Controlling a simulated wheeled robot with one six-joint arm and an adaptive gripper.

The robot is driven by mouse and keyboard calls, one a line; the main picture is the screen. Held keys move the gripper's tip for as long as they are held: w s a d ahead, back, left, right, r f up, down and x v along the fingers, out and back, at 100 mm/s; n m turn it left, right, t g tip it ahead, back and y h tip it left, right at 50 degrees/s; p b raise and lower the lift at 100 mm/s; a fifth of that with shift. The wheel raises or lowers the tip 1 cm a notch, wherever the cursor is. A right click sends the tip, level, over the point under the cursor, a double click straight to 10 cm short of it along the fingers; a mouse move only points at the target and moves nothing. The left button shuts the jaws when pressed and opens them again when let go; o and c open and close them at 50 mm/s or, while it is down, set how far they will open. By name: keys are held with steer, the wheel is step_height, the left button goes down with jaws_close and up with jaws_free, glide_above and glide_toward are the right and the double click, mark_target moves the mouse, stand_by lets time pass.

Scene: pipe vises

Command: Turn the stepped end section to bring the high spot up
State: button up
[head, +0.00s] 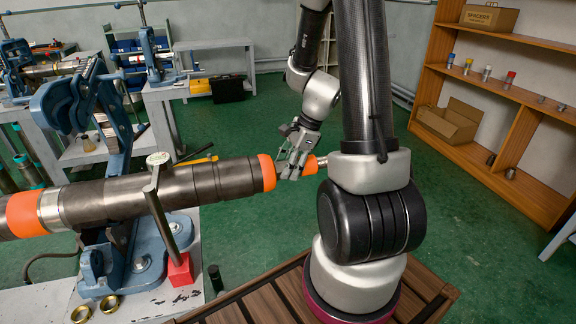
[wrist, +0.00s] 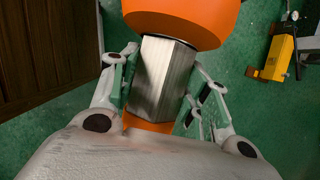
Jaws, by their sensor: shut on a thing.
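A thick dark steel pipe (head: 140,195) lies level in a blue pipe vise (head: 88,100). Its stepped end section, at the right end, shows a wide orange collar (head: 267,172) and a smaller orange part (head: 311,166). In the wrist view, a bare flat-sided metal step (wrist: 162,75) sits between the large orange part (wrist: 185,18) and another orange part below. My gripper (head: 293,160) is shut on this metal step, with green finger pads on either side (wrist: 160,92). I cannot make out a high spot. My gripper's body hides the section's near end.
A wooden shelf (head: 500,100) stands at the right. A yellow tool (wrist: 278,58) shows at the right of the wrist view. Green floor is open behind my arm.

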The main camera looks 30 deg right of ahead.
steer(key=t, duration=0.3)
steer(key=shift+s+f+n+t+h, duration=0.1)
steer(key=shift+s+n+t+h, duration=0.2)
steer(key=shift+t+h, duration=0.1)
steer(key=shift+s+n+t, duration=0.1)
steer(key=shift+n+t, duration=0.2)
steer(key=shift+t, duration=0.8)
steer(key=shift+a+h, duration=0.1)
steer(key=shift+h, duration=0.2)
steer(key=o, duration=1)
step_height(320, 180, up, 10)
steer(key=shift+f, duration=0.1)
